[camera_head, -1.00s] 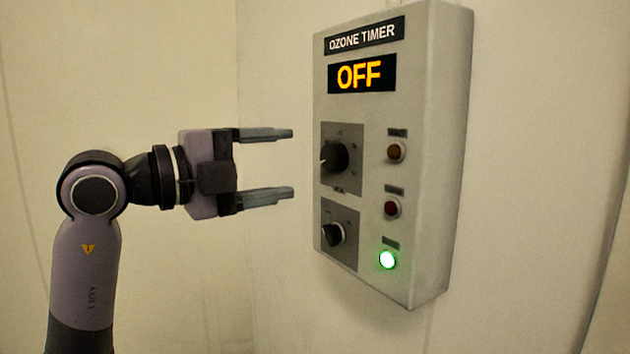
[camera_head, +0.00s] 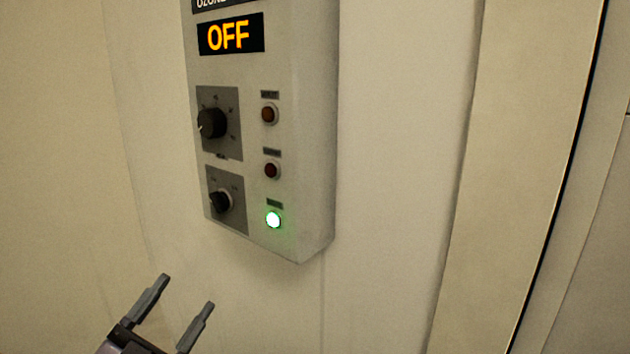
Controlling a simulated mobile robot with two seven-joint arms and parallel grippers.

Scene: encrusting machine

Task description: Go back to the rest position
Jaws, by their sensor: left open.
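My left gripper (camera_head: 182,295) is at the bottom left of the head view, low and to the left of the timer box. Its two fingers are apart, with nothing between them, and point up and to the right. It touches nothing that I can see. The rest of the left arm is cut off by the lower edge of the picture. My right gripper is not in view.
A grey ozone timer box (camera_head: 315,150) is fixed to the wall. Its display (camera_head: 230,35) reads OFF. It carries a larger upper knob (camera_head: 212,123), a smaller lower knob (camera_head: 220,202) and a lit green lamp (camera_head: 273,220). Bare wall (camera_head: 400,180) lies to its right.

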